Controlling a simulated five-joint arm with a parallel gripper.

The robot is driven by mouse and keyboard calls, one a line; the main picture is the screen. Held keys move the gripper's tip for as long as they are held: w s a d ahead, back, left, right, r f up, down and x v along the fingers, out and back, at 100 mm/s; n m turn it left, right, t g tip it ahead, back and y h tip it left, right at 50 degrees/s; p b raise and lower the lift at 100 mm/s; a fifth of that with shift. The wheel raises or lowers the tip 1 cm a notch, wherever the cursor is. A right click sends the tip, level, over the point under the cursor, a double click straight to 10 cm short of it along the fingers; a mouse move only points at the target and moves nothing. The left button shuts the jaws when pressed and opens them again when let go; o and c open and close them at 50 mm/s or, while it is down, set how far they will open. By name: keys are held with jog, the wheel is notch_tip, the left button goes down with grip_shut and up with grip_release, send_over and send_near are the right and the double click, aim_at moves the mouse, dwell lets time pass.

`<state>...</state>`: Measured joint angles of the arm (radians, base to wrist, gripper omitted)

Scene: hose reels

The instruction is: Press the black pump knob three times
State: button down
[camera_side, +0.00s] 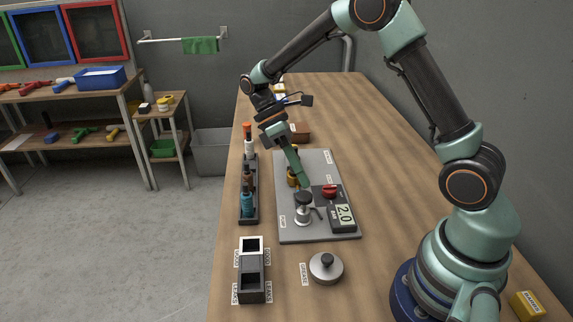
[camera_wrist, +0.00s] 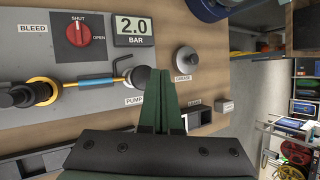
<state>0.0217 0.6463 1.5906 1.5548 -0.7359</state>
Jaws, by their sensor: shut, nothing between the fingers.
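The pump's black knob (camera_side: 303,197) tops a silver post on the grey plate (camera_side: 285,215). In the wrist view the dark knob (camera_wrist: 138,75) sits by the PUMP label, partly hidden by my fingers. My gripper (camera_side: 306,186) is shut and empty, its green fingers pointing down with the tips right at the top of the knob. In the wrist view my gripper (camera_wrist: 161,72) shows its tips just right of the knob. I cannot tell whether they touch it. The gauge (camera_side: 344,215) reads 2.0 BAR. The red bleed knob (camera_wrist: 78,34) stands beside the SHUT mark.
A round grease tin (camera_side: 326,267) with a black knob stands in front of the plate. Bins (camera_side: 251,283) stand at the front left. A rack with bottles (camera_side: 248,205) lines the left side. The table's right side is mostly clear, apart from my base.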

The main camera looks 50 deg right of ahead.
aim_at(300, 194)
jog(key=shift+r, duration=2)
dwell(1.0)
notch_tip(300, 194, up, 4)
jog(key=shift+d+f, duration=0.1)
jog(key=shift+f, duration=0.1)
jog(key=shift+f, duration=4.3)
jog(key=shift+f, duration=0.1)
jog(key=shift+f, duration=0.35)
